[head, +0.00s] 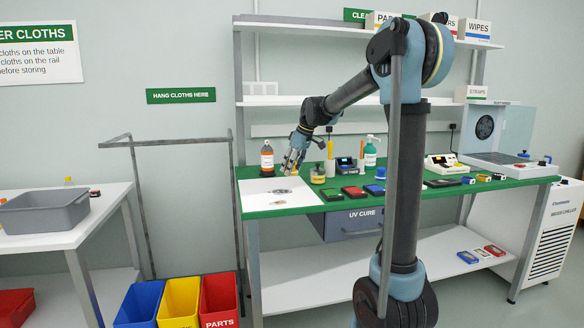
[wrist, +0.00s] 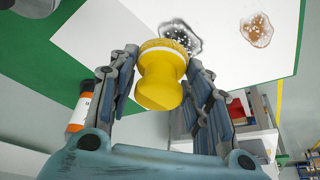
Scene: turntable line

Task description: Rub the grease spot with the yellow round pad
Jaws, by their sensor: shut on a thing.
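My gripper (wrist: 164,58) is shut on the yellow round pad (wrist: 160,80), with one finger on each side of it. In the head view my gripper (head: 291,164) is low over the white sheet (head: 253,187) at the table's left end. A dark grey, speckled spot (wrist: 183,35) lies just beyond the pad's far end, its near edge partly hidden by the pad. A brown spot (wrist: 257,28) lies apart to its right. Both spots also show small in the head view. I cannot tell whether the pad touches the sheet, or which spot is grease.
An orange-labelled bottle (head: 267,158) stands behind the sheet. A metal rail (head: 180,142) stands left of the table.

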